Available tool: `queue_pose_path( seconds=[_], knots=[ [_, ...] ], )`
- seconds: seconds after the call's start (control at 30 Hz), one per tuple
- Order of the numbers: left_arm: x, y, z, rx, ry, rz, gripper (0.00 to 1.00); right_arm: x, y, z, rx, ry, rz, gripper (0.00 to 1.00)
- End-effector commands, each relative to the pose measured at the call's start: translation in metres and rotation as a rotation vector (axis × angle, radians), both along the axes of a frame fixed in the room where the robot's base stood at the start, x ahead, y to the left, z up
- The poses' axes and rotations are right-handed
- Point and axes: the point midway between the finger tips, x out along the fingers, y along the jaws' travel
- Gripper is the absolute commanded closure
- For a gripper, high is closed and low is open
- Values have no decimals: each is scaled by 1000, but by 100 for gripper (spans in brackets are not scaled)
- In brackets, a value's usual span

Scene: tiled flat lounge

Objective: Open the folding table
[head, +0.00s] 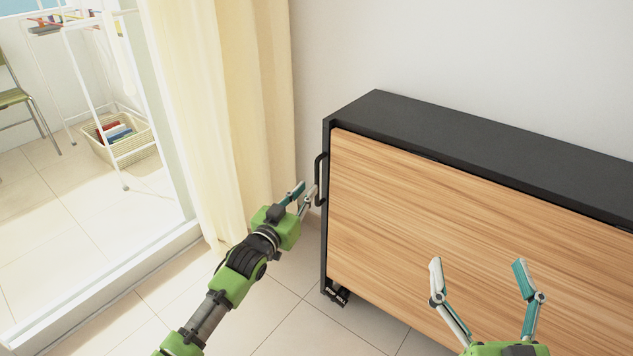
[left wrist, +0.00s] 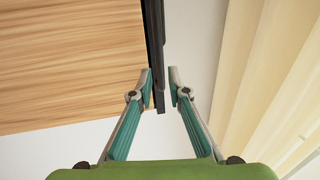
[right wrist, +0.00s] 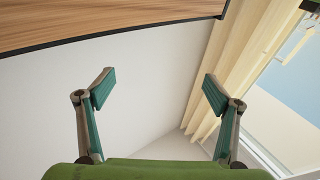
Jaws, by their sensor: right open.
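The folding table (head: 450,215) is a dark cabinet-like unit with a large upright wood-grain panel, standing against the wall. A black bar handle (head: 319,181) is on its left side. My left gripper (head: 304,195) is at this handle. In the left wrist view, its narrowly spaced fingertips (left wrist: 161,76) lie on either side of a dark bar; whether both touch it is unclear. My right gripper (head: 478,266) is open and empty in front of the panel. In the right wrist view, the panel (right wrist: 100,18) shows above its spread fingers (right wrist: 157,82).
A cream curtain (head: 235,110) hangs left of the table. Beyond a raised sill (head: 110,280) stand a white drying rack (head: 85,90), a basket (head: 120,140) and a green chair (head: 14,97). A black castor (head: 336,292) is at the table's lower left corner. Tiled floor is clear in front.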

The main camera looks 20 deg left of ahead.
Motion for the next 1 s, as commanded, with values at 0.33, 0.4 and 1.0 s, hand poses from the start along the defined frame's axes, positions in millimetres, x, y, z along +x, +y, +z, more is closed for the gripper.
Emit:
queue_pose_path(
  seconds=[0.33, 0.4, 1.0],
  knots=[
    [42, -7, -2, 0, 0, -1, 84, -26, 2, 65, 92, -331, 20, 17],
    [49, -8, -2, 1, 0, 0, 84, -34, 1, 76, 111, -394, 23, 17],
    [71, -11, 0, 0, 1, -1, 84, -67, -3, 112, 173, -608, 34, 17]
  ],
)
